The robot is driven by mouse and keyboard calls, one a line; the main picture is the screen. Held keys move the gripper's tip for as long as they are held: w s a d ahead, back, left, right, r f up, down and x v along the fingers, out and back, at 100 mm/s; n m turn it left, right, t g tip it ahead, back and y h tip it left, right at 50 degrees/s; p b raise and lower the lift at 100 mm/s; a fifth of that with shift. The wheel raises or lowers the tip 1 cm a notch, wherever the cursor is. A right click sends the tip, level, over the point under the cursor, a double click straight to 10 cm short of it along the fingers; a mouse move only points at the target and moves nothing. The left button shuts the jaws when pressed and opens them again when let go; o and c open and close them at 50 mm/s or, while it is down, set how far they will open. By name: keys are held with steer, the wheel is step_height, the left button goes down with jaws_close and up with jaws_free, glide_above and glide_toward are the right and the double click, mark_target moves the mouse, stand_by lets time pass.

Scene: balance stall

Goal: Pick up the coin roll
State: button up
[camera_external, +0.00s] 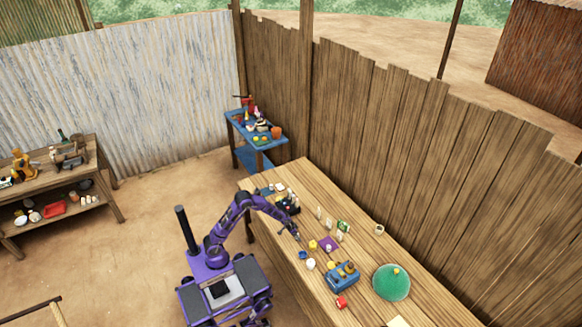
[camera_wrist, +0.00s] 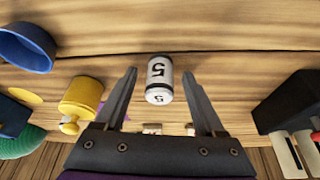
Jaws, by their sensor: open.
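The coin roll (camera_wrist: 159,74) appears in the wrist view as a white cylinder with dark end bands and a 5 on its side. It lies near the picture's middle on the wooden table. My gripper (camera_wrist: 160,73) is open, one finger to the left of the roll and one to the right, with gaps on both sides. Whether the fingertips are down at the roll's height is hard to tell. In the outside view my gripper (camera_external: 296,236) hangs over the table's near side, and the roll cannot be made out there.
A yellow cylinder (camera_wrist: 82,97) and a blue bowl (camera_wrist: 28,47) are left of the roll; a black box (camera_wrist: 288,101) is to the right. The outside view shows a blue balance (camera_external: 342,276) and a green disc (camera_external: 391,283) further along the table (camera_external: 440,307). Bare wood surrounds the roll.

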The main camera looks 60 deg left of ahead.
steer(key=shift+f, duration=0.1)
jaws_close()
stand_by(0.3)
